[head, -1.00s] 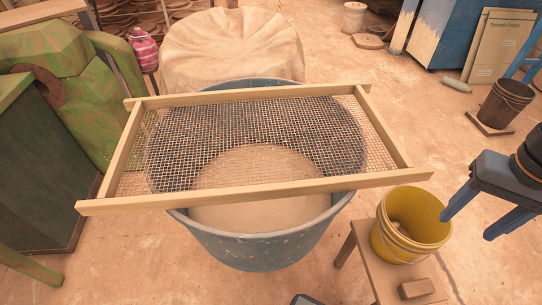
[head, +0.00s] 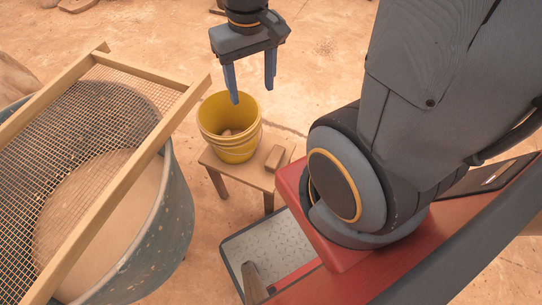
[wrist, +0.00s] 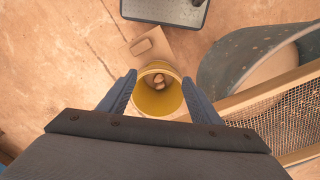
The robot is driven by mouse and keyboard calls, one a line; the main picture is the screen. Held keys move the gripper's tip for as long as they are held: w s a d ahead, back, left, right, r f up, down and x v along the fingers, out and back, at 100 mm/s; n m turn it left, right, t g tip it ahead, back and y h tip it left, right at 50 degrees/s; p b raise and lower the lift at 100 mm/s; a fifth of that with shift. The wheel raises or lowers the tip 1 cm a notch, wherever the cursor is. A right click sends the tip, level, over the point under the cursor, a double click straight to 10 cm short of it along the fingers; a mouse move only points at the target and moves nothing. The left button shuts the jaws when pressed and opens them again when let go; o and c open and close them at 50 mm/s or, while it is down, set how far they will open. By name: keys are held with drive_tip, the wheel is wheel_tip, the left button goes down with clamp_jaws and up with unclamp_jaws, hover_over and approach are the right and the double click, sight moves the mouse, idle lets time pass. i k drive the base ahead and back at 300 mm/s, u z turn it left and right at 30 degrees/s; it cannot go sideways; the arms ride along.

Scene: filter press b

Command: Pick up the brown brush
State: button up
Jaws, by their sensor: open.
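A small brown block-shaped thing, likely the brown brush (head: 274,158), lies on the low wooden stool (head: 247,173), just right of the yellow bucket (head: 222,141). Its bristles cannot be made out. It also shows in the wrist view (wrist: 141,46), beyond the fingertips and up-left of the bucket. My gripper (head: 252,95) hangs above the bucket and stool, fingers pointing down, open and empty. In the wrist view the bucket (wrist: 147,103) shows between my gripper's fingers (wrist: 158,80).
Several pale brown pieces (head: 231,133) lie in the bucket. A large blue-grey tub (head: 172,220) with a wood-framed mesh sieve (head: 172,115) across it stands to the left. A metal-topped tray (head: 262,246) is in front of the stool. Open floor lies behind the stool.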

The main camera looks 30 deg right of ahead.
sight(273, 161)
drive_tip(key=k, duration=0.5)
drive_tip(key=z, duration=1.3)
drive_tip(key=k, duration=0.5)
drive_tip(key=u, duration=1.15)
drive_tip(key=i, duration=0.5)
drive_tip(key=u, duration=0.1)
